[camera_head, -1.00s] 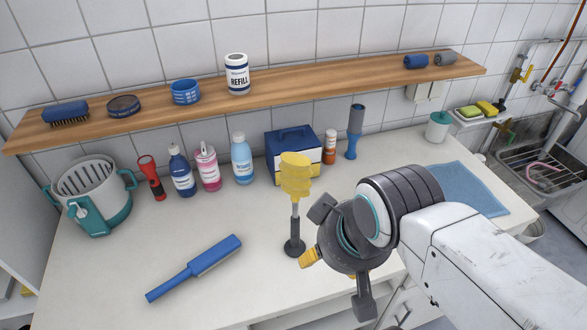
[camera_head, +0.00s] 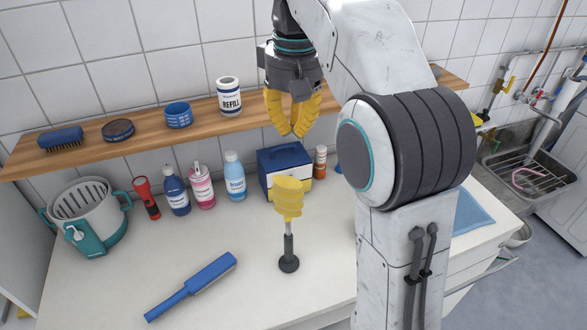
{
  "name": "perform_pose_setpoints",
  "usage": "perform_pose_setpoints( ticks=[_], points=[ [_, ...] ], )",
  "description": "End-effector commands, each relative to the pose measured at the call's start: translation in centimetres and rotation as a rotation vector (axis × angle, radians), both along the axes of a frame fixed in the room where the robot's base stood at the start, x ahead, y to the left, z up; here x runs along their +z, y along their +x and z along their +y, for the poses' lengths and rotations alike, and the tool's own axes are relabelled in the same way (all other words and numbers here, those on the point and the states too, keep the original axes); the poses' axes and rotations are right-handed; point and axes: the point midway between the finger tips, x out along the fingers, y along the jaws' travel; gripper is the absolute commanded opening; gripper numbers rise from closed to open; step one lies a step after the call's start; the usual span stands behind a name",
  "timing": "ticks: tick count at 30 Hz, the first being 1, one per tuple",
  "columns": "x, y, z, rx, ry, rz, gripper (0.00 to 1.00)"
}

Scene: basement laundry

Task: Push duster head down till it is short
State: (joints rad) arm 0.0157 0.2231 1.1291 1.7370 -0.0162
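The duster stands upright on the white counter. It has a yellow head (camera_head: 288,198) on a thin pale rod, which goes into a dark grey lower tube on a round base (camera_head: 289,263). A length of the pale rod shows below the head. My gripper (camera_head: 293,132) has yellow fingers pointing down and is above the duster, apart from it. The fingers curve inward and their tips look close together or touching. Nothing shows between them.
The wooden shelf (camera_head: 140,126) holds a refill can (camera_head: 230,97).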

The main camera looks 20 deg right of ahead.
Motion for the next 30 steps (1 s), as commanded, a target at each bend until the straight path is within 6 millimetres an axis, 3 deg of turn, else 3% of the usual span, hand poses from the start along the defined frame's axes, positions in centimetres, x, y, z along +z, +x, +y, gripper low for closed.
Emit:
perform_pose_setpoints(
  ticks=[6,16,22,30],
  points=[
    [0.6,1.8,-0.1,0.0,0.001,0.04,0.0],
    [-0.2,2.2,-0.1,-0.001,0.001,0.056,0.0],
    [-2.3,2.2,-0.1,0.0,0.001,0.056,0.0],
    [-6.8,2.1,-0.1,0.0,0.001,0.056,0.0]
  ],
)
